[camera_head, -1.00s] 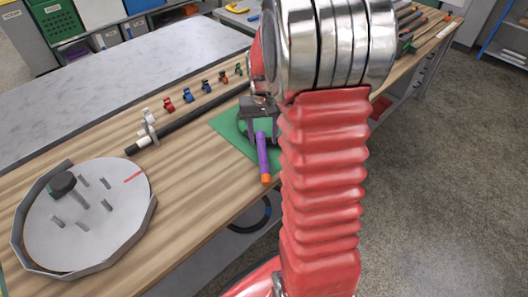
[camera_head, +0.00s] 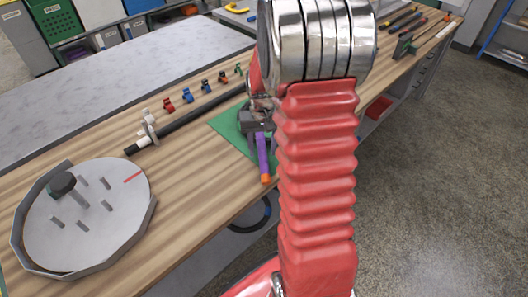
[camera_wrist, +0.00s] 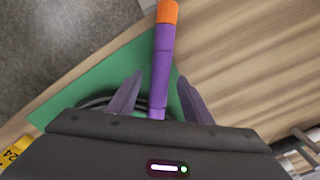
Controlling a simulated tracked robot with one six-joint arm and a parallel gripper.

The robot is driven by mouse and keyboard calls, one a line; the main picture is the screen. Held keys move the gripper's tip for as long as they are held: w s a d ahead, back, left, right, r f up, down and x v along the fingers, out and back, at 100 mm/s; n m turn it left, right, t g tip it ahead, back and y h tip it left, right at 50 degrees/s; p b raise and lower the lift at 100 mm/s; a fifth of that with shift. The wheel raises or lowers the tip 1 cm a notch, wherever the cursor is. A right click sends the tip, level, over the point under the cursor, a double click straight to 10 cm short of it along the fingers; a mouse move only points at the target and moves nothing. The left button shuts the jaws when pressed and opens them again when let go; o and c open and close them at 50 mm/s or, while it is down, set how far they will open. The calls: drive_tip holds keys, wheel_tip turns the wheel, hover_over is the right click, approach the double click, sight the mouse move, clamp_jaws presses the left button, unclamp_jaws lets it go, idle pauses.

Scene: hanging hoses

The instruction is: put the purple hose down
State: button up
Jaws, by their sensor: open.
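The purple hose (camera_head: 263,152) has an orange end (camera_head: 265,179) that points to the bench's front edge. It is over the green mat (camera_head: 228,126), and I cannot tell whether its whole length touches it. My gripper (camera_head: 259,133) is at the hose's far part. In the wrist view the hose (camera_wrist: 162,60) runs between the two spread fingers of my gripper (camera_wrist: 160,76), with a gap on each side. The hose's far end is hidden behind the gripper body.
A round grey turntable with pegs (camera_head: 110,238) stands at the left. A black bar (camera_head: 195,116) and several small coloured clips (camera_head: 188,95) are behind the mat. Tools lie at the bench's far right. Bare wood (camera_head: 190,180) lies between turntable and mat.

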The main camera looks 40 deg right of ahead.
sight(262, 149)
clamp_jaws()
idle(0.4)
drive_tip(key=shift+r, duration=0.1)
wheel_tip(262, 149, up, 10)
idle(0.6)
idle(0.4)
